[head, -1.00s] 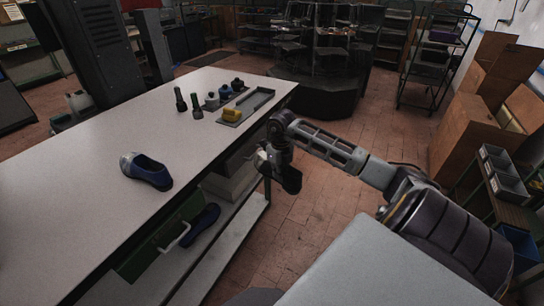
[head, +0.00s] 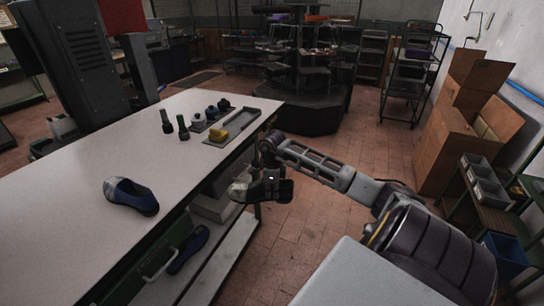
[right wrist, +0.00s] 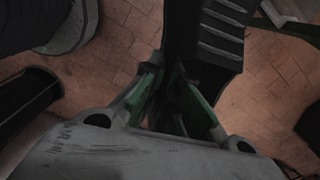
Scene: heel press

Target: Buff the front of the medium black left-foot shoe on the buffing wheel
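My right gripper (head: 264,172) hangs off the near right edge of the white table in the head view. It is shut on a black shoe (head: 268,189), held in the air clear of the table. In the right wrist view the green-padded fingers (right wrist: 176,100) close around part of the black shoe (right wrist: 208,40), whose ridged sole shows; the rest of it is cut off or hidden. I cannot tell its size or foot side. My left gripper is not in view. I cannot pick out a buffing wheel for certain.
Another blue shoe (head: 188,249) lies below. A dark machine (head: 85,60) stands left, cardboard boxes (head: 455,130) right. Tiled floor between is clear.

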